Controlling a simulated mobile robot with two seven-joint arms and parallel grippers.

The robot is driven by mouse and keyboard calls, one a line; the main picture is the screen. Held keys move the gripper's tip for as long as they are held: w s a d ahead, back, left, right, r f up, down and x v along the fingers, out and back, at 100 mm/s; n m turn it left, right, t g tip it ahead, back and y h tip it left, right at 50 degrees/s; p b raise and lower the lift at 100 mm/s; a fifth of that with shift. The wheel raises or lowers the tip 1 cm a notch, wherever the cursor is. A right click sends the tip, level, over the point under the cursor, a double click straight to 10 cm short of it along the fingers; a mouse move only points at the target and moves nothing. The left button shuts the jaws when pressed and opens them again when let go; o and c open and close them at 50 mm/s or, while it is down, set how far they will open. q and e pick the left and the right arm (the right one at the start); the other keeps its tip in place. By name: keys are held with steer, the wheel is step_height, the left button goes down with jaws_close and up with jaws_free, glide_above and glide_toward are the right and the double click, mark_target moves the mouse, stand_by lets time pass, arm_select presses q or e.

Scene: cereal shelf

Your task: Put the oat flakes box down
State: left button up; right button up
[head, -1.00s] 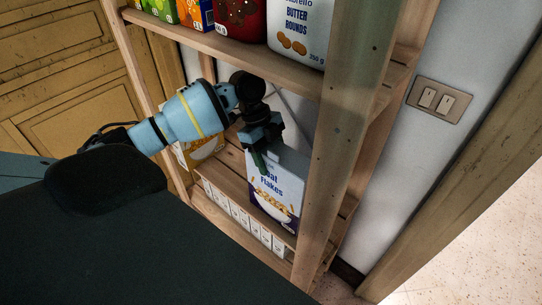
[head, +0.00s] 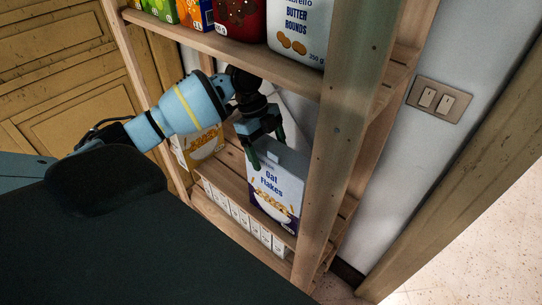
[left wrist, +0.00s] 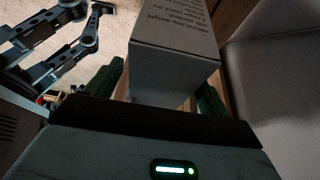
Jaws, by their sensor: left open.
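The oat flakes box (head: 275,193), white and purple with a bowl picture, stands on the lower wooden shelf near the right post in the head view. My left gripper (head: 266,160) is open at the top of the box, with its fingers apart. In the left wrist view the box (left wrist: 175,50) sits between the two green fingers of my left gripper (left wrist: 165,92), with a gap visible beside the left finger. Whether the right finger touches the box is hard to tell. My right gripper is not seen in the head view.
Another cereal box (head: 203,147) stands on the same shelf (head: 232,183) to the left, behind my arm. The upper shelf (head: 240,47) holds several packages, including a butter rounds box (head: 298,32). A wooden post (head: 345,130) rises just right of the oat flakes box.

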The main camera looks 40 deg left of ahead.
mark_target(263, 143)
arm_select(q)
steer(key=shift+w+a+r, duration=0.1)
steer(key=shift+a+r, duration=1)
steer(key=shift+r, duration=0.1)
steer(key=a+b, duration=0.2)
steer(key=a, duration=0.8)
steer(key=shift+w+a, duration=0.4)
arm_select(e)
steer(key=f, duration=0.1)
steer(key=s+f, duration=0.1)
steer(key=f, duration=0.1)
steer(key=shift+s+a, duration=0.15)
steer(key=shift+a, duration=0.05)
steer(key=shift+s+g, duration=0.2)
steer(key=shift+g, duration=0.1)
